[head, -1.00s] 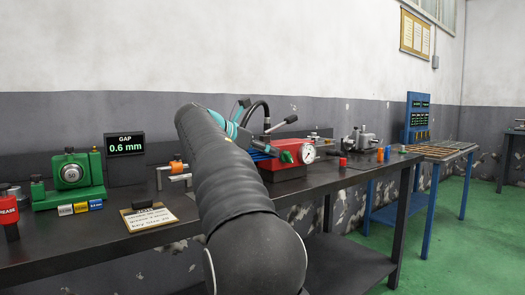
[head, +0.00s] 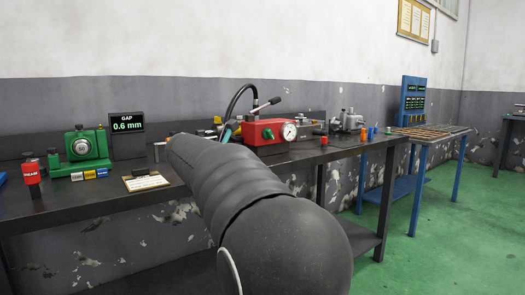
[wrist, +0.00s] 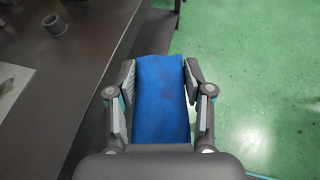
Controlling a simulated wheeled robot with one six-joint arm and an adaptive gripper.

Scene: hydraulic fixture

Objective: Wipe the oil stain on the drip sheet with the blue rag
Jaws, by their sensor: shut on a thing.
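The blue rag (wrist: 160,98) is between the two fingers of my gripper (wrist: 158,90) in the wrist view, which is shut on it. The rag hangs out past the fingertips and has faint darker patches. It is above the green floor, just right of the dark bench edge. In the head view my arm hides the gripper and the rag. A pale grey flat piece (wrist: 10,95) lies on the bench at the left of the wrist view; I cannot tell if it is the drip sheet. No oil stain can be made out for certain.
The dark workbench (head: 60,211) carries a green fixture (head: 79,150), a gap display (head: 127,122), a red pump (head: 258,131) with a gauge, and a grease bottle (head: 31,172). A blue-legged table (head: 421,185) stands to the right. The green floor (head: 455,240) at right is clear.

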